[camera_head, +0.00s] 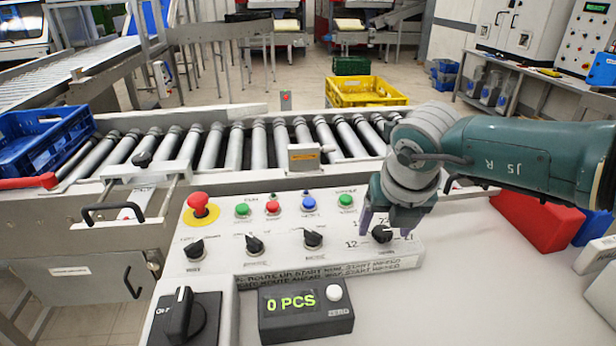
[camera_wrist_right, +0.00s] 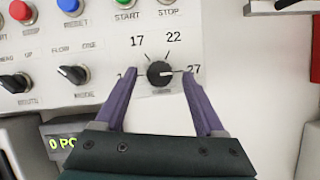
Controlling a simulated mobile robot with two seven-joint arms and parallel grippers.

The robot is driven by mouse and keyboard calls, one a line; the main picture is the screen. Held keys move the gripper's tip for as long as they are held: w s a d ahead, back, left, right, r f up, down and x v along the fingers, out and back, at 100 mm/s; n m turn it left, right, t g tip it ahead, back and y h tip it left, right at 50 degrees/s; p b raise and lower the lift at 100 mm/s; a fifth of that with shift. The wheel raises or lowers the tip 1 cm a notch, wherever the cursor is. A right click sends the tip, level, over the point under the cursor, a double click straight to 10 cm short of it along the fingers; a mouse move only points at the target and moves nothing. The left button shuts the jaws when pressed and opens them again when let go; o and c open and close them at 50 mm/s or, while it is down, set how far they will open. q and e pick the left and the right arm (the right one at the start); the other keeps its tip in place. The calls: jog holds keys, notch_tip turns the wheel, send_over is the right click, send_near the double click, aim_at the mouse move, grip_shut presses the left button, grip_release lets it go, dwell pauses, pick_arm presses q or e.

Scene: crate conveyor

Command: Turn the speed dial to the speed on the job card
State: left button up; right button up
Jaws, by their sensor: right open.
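The speed dial (camera_head: 382,234) is a small black round knob at the right end of the white control panel. In the right wrist view the dial (camera_wrist_right: 160,73) shows numbers around it; 17, 22 and 27 are readable, and the left one is partly covered by a finger. Its white mark points right, toward 27. My right gripper (camera_head: 387,222) is open over the dial. In the right wrist view its purple fingertips (camera_wrist_right: 159,72) stand on either side of the knob, with gaps. My left gripper is out of view. I cannot make out a job card.
The panel (camera_head: 225,262) also holds a red emergency button (camera_head: 200,206), coloured push buttons and several black knobs. A counter box (camera_head: 305,308) reads 0 PCS. A roller conveyor (camera_head: 235,148) runs behind, with a blue crate (camera_head: 45,140) at left. Red and blue bins (camera_head: 535,222) stand right.

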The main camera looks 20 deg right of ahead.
grip_shut()
dwell(0.5)
